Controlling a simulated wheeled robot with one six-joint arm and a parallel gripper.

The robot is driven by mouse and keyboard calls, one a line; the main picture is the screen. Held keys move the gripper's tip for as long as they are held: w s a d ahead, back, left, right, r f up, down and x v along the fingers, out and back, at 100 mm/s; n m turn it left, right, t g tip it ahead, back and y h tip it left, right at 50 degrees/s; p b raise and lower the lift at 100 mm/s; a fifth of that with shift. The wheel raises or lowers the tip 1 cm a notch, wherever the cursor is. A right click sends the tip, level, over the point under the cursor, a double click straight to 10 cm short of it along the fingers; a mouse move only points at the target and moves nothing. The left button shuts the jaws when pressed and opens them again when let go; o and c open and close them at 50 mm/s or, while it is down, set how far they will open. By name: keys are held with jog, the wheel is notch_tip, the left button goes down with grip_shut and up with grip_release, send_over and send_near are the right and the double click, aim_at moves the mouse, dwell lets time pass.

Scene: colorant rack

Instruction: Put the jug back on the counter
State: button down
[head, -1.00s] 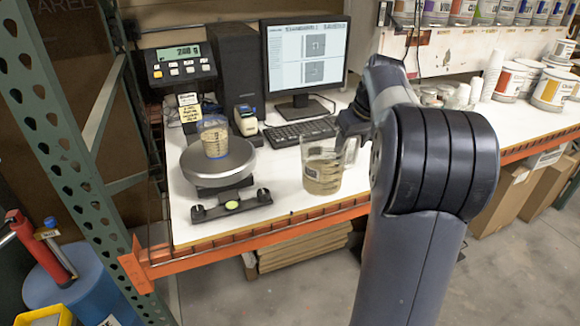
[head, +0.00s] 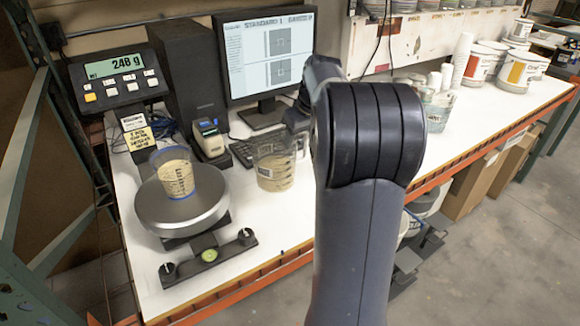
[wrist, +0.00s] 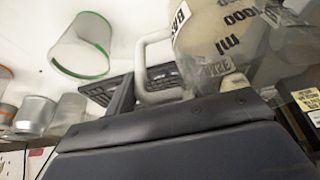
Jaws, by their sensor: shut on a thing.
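The jug (head: 274,172) is a clear, marked pitcher with beige content, upright over the white counter (head: 262,222) beside the keyboard. I cannot tell whether its base touches the counter. My gripper (head: 300,122) is at the jug's handle side, largely hidden behind my arm. In the wrist view my gripper (wrist: 178,95) is shut on the jug's pale handle (wrist: 152,65). The jug's body (wrist: 212,32) with "ml" marks fills the upper right there, and its base is out of that view.
A round scale (head: 182,212) with a measuring cup (head: 174,174) stands left of the jug. The keyboard (head: 243,152), monitor (head: 268,50) and a small device (head: 208,138) are behind. Cups and paint tubs stand right. Bare counter lies in front of the jug.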

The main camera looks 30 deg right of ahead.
aim_at(300, 160)
jog(key=shift+f, duration=3.15)
jog(key=c, duration=0.6)
grip_release()
jog(key=v, duration=1.2)
